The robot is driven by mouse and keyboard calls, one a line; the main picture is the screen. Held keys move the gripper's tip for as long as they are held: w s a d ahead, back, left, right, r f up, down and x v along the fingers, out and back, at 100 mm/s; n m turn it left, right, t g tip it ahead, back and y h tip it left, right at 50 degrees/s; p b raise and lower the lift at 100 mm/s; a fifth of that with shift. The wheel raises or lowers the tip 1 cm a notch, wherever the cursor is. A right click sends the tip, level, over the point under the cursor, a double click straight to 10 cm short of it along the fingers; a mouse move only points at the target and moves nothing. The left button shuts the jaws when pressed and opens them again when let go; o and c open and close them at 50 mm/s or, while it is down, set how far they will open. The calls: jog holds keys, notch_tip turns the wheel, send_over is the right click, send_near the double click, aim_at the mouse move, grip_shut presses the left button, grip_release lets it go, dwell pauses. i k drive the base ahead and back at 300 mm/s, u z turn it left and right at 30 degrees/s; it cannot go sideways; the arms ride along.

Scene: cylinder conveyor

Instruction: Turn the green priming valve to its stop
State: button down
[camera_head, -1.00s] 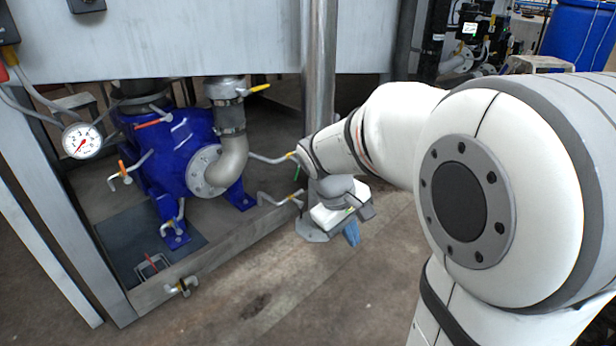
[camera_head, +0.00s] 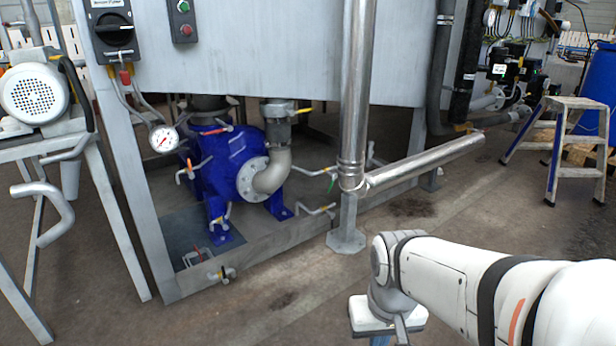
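The green priming valve shows as a small green handle (camera_head: 332,184) in the head view. It sits on a thin grey pipe, just left of the foot of the tall steel pipe. The handle stands tilted close to upright. My gripper (camera_head: 390,338) is at the bottom edge of the view, right of and nearer than the valve, and clear of it. Its fingers are mostly cut off by the frame edge, so I cannot see whether they are open or shut.
A blue pump (camera_head: 228,165) stands left of the valve under a grey tank (camera_head: 250,50). A steel pipe (camera_head: 425,163) runs out to the right at low height. A step stool (camera_head: 560,150) and blue barrel (camera_head: 603,85) stand far right. The floor in front is open.

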aim_at(334, 176)
jog(key=u, duration=0.1)
jog(key=i, duration=1.15)
jog(key=u, duration=0.3)
